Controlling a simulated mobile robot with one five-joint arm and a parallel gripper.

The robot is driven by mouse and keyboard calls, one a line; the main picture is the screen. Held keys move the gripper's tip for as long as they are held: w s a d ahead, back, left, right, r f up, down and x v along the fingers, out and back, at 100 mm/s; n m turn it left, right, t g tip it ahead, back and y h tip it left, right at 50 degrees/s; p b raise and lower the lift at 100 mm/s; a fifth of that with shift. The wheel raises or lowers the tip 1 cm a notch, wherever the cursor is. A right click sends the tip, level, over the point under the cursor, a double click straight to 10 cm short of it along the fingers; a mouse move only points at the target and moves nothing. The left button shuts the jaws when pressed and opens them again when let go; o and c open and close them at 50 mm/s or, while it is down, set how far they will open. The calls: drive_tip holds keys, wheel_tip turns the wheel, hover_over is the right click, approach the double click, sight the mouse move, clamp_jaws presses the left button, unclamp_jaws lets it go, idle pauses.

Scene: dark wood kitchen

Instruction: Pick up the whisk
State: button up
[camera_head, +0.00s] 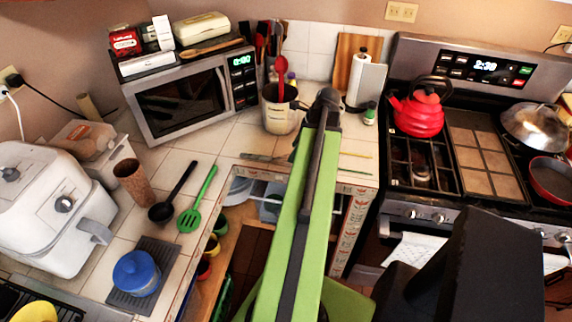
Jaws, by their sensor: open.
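I cannot make out a whisk for certain. A thin grey utensil (264,158) lies on the tiled counter just left of my arm; its kind is too small to tell. My green and black arm reaches away from me over the counter's inner corner. My gripper (326,102) is the dark end of it, small and seen from behind. It is open, and I see nothing held in it. It is to the right of a cream crock (279,112) holding a red utensil. My arm hides part of the counter beneath it.
A black ladle (172,195) and a green slotted turner (196,203) lie on the left counter by a cork-like cup (131,182). A microwave (190,95) stands behind. A paper towel roll (366,82) and a stove with a red kettle (418,110) are right.

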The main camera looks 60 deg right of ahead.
sight(274, 158)
drive_tip(key=b+x, duration=0.4)
drive_tip(key=x, duration=0.1)
drive_tip(key=shift+w+a+f+b, duration=0.1)
drive_tip(key=shift+w+a+b, duration=0.1)
drive_tip(key=shift+b, duration=0.1)
drive_tip(key=shift+c, duration=0.5)
clamp_jaws()
